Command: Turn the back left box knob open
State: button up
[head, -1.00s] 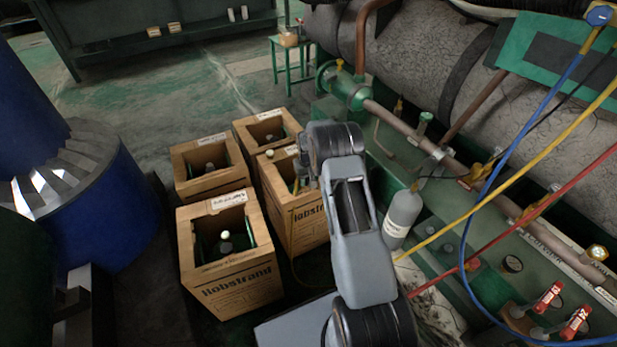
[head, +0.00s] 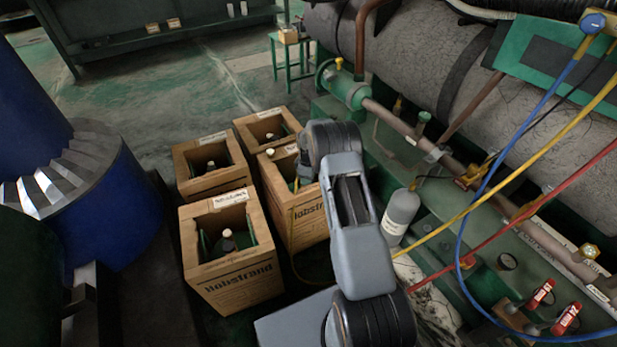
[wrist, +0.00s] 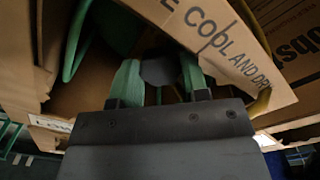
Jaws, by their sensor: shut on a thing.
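The back left box (head: 190,183) is an open-topped cardboard box with a dark container and a pale-topped knob (head: 210,165) inside. My gripper, hidden behind my arm in the head view, reaches down by the right-hand box (head: 305,232), which has a yellow hose at it. In the wrist view my gripper (wrist: 160,75) has green fingers on both sides of a dark grey knob-like part (wrist: 161,71), shut on it. A cardboard flap with printing (wrist: 240,60) lies close to the fingers. The part's lower side and its turn angle are hidden.
A front left box (head: 238,285) and a back right box (head: 283,122) stand close by. A grey cylinder (head: 401,214) and hose-hung machinery lie right of my arm. A blue drum (head: 125,215) is at left. Open floor lies behind the boxes.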

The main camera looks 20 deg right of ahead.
jog(key=n, duration=0.6)
jog(key=shift+w, duration=0.1)
jog(key=n, duration=0.6)
jog(key=shift+p, duration=0.35)
jog(key=shift+n, duration=0.3)
jog(key=o, duration=0.6)
jog(key=shift+o, duration=0.2)
notch_tip(320, 180, up, 14)
jog(key=p, duration=0.4)
